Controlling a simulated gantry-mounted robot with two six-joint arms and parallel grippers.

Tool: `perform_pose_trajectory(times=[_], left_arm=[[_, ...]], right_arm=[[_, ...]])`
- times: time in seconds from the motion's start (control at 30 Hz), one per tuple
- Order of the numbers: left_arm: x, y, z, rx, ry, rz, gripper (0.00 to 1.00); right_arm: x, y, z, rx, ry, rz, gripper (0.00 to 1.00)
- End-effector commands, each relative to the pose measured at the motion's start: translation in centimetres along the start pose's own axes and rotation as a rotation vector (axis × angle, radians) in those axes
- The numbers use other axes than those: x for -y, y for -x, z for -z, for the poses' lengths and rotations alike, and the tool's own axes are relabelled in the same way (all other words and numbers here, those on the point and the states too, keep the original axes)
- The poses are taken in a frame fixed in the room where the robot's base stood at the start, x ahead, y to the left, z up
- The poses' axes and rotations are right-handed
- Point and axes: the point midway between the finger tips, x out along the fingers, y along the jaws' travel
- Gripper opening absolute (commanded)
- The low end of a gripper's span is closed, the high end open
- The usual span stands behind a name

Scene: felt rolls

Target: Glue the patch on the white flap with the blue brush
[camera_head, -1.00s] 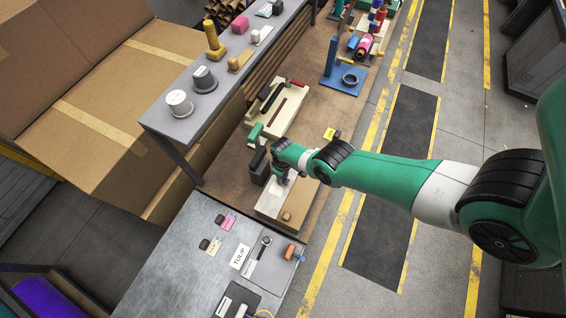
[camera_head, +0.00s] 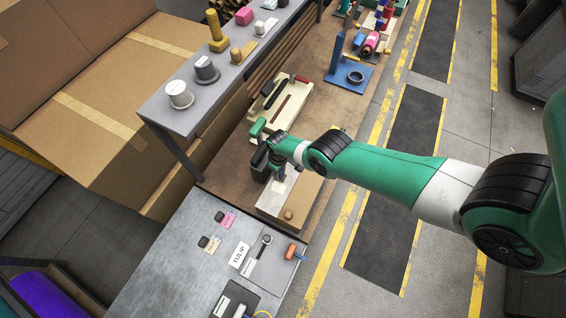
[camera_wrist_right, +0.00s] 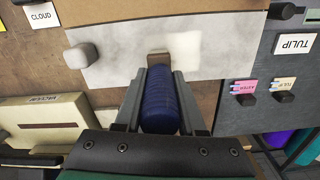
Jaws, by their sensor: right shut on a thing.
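The white flap (camera_wrist_right: 120,50) lies flat across the upper part of the right wrist view. A paler patch (camera_wrist_right: 205,48) shows on it. My right gripper (camera_wrist_right: 158,100) is shut on the blue brush (camera_wrist_right: 160,95), which points at the flap. The brush's brown tip (camera_wrist_right: 158,57) is at the patch's left edge; I cannot tell whether it touches. In the head view my right gripper (camera_head: 272,168) is over the flap (camera_head: 279,191), close beside a black block (camera_head: 260,164), and hides most of the brush. My left gripper is not in view.
A pale rounded block (camera_wrist_right: 82,55) sits on the flap's left part. A grey table (camera_head: 190,255) with labels and tools adjoins, and a raised shelf (camera_head: 200,110) stands at the left.

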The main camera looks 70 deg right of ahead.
Motion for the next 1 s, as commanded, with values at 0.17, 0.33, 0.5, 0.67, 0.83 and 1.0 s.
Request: perform_pose_trajectory(times=[0.17, 0.33, 0.5, 0.67, 0.83, 1.0], left_arm=[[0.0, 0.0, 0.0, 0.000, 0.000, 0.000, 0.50], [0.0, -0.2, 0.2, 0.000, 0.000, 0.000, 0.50], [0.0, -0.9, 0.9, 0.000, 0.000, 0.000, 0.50], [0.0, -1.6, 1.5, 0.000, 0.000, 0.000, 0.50], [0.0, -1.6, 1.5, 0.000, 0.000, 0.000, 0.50], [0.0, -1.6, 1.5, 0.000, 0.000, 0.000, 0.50]], right_arm=[[0.0, 0.1, 0.1, 0.000, 0.000, 0.000, 0.00], [0.0, 0.1, -0.1, 0.000, 0.000, 0.000, 0.00], [-0.2, 0.3, -1.0, 0.002, -0.001, 0.000, 0.00], [-0.4, 0.1, -2.0, 0.001, 0.000, 0.000, 0.00], [-0.5, -0.1, -2.3, -0.001, 0.000, 0.000, 0.00], [-0.5, -0.2, -2.3, -0.001, 0.000, 0.000, 0.00]])
